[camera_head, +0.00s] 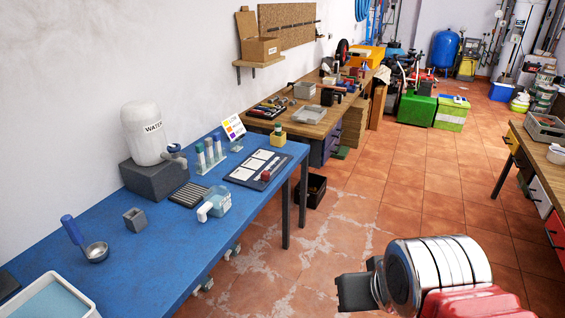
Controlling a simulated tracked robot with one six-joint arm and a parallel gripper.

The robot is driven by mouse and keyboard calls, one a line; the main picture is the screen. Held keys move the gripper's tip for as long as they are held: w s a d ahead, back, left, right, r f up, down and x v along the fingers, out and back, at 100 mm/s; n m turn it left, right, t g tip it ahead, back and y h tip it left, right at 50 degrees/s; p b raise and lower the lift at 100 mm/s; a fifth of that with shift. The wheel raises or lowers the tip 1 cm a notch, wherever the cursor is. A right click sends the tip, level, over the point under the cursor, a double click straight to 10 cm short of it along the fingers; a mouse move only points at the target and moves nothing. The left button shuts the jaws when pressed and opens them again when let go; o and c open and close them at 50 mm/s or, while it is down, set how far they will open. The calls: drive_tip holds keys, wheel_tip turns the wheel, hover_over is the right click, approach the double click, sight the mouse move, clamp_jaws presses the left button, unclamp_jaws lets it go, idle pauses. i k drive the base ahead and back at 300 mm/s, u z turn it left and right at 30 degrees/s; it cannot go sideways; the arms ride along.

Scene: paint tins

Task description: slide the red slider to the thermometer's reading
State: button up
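A dark board (241,170) with white panels lies on the blue table near its right edge. A small red piece (265,175), which looks like the red slider, sits at the board's right part. Its exact position along any scale is too small to read. I cannot make out a thermometer or its reading. My gripper (357,286) is at the lower right, over the floor, well apart from the board and right of the table. Only dark parts of it show, and I cannot tell whether it is open or shut.
The blue table (150,232) also bears a white water tank (144,132), capped tubes (210,153), a clear jar (217,202), a ladle (96,251) and a yellow pot (278,138). A wooden workbench (318,128) stands behind.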

sight(266, 175)
drive_tip(key=u, duration=0.05)
drive_tip(key=i, duration=0.85)
drive_tip(key=u, duration=0.75)
drive_tip(key=i, duration=0.8)
drive_tip(key=u, duration=0.55)
